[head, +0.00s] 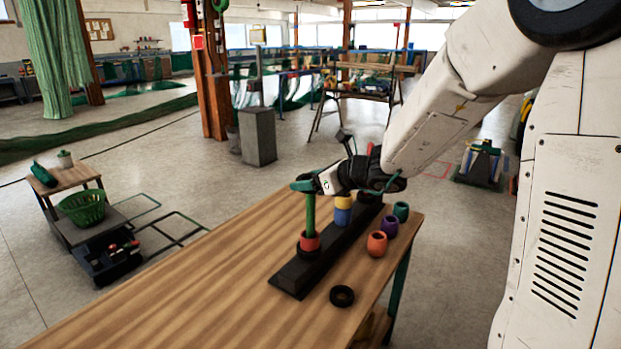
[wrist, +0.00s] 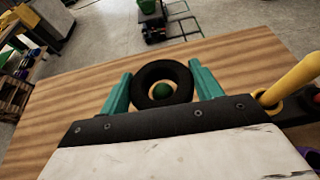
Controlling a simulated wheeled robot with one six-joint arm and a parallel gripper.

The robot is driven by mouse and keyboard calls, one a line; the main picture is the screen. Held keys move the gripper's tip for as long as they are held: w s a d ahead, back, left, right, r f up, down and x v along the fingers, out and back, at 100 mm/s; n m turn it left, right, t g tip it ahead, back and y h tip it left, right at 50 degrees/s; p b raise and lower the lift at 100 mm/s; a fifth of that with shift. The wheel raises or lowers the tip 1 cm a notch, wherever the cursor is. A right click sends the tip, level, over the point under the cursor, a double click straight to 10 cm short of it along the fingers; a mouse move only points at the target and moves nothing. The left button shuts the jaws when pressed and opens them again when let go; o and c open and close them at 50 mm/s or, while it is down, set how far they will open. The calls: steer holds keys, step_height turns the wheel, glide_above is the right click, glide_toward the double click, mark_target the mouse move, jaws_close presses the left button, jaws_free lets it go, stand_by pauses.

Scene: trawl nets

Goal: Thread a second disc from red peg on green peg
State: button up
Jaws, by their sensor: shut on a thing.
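My gripper (head: 304,184) with teal fingers is at the top of the green peg (head: 310,215). In the wrist view it is shut on a black disc (wrist: 138,84), held flat between the fingers. The round end of the green peg shows through the disc's hole (wrist: 161,90). I cannot tell whether the tip is inside the hole or just below it. A red-orange disc (head: 310,243) sits low on the green peg, above a dark piece.
The black rack (head: 290,280) stands on the wooden table (head: 200,290). A yellow peg (wrist: 292,80) with blue and yellow pieces (head: 343,211) is behind. Loose orange (head: 377,244), purple (head: 390,226), teal (head: 401,211) and black (head: 342,296) rings lie right. The table's left is clear.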

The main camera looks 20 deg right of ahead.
steer(key=o, duration=1.1)
steer(key=shift+v, duration=3.95)
